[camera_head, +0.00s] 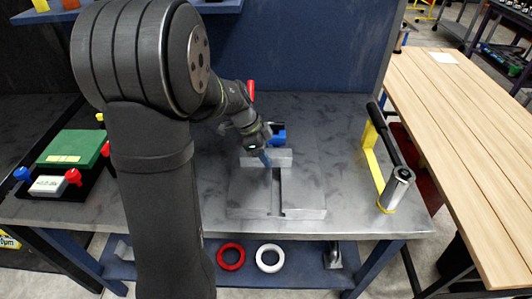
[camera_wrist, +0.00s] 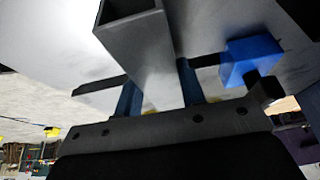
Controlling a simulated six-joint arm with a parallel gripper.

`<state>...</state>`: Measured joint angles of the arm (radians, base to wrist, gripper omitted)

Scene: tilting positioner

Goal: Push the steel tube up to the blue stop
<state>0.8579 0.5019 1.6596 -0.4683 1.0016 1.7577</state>
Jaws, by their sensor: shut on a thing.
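The steel tube (camera_head: 282,158) is a grey square hollow bar lying crosswise over the slotted plate (camera_head: 305,197) in the head view. In the wrist view, the steel tube (camera_wrist: 140,45) shows its open end at the top. My gripper (camera_head: 266,160) is shut on the tube; in the wrist view my gripper (camera_wrist: 159,90) has one blue finger on each side of it. The blue stop (camera_head: 279,132) is behind the tube in the head view. In the wrist view the blue stop (camera_wrist: 250,58) is right of the tube, with a visible gap between them.
A yellow bracket with a dark bar (camera_head: 389,145) stands at right on the metal table. A green box (camera_head: 72,147) in a dark tray is at left. Red (camera_head: 231,257) and white (camera_head: 269,258) rings lie on the lower shelf. Table beside the plate is clear.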

